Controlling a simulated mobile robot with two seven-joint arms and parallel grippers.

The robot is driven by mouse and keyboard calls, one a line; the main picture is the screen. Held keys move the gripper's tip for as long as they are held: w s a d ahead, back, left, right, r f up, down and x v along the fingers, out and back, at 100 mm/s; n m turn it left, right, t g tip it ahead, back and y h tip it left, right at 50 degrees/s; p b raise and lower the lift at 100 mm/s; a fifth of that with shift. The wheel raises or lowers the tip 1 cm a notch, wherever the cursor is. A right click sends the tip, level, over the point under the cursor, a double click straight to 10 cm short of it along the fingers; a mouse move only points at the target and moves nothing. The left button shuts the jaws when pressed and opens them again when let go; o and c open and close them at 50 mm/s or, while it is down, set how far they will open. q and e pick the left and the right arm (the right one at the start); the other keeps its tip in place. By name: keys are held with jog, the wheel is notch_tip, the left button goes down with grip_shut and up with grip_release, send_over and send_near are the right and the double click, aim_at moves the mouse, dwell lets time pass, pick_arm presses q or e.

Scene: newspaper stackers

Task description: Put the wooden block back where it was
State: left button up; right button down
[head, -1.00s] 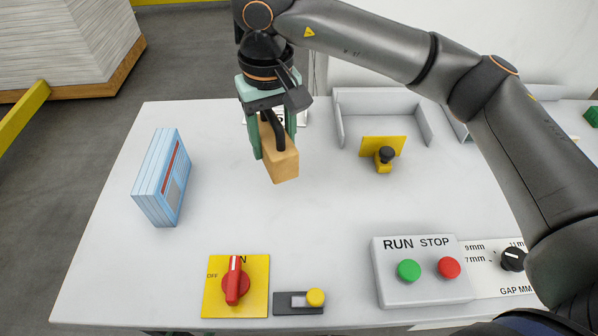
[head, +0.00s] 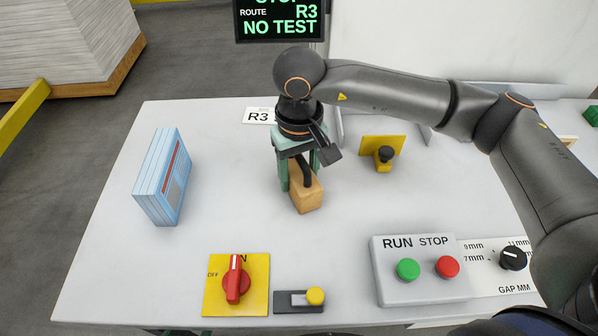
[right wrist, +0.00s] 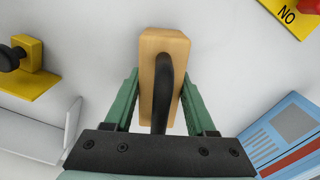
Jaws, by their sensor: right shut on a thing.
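The wooden block (head: 307,199) with a black handle is in the middle of the table (head: 240,215). My right gripper (head: 303,178) is shut on it from above. In the right wrist view the block (right wrist: 163,60) sits between the green fingers (right wrist: 160,110), with the black handle (right wrist: 164,90) running along its top. I cannot tell whether its underside touches the table. My left gripper is not in view.
A blue bundle (head: 163,178) stands at left. A rotary switch (head: 236,284), yellow-knobbed slider (head: 300,301) and RUN/STOP box (head: 420,290) line the front edge. A yellow bracket with black knob (head: 384,155) is right of the block. An R3 card (head: 258,116) lies behind.

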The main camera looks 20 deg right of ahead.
jog(key=shift+c, duration=1.1)
grip_release()
jog(key=shift+f, duration=0.1)
notch_tip(320, 180, up, 12)
jog(key=shift+r, duration=0.15)
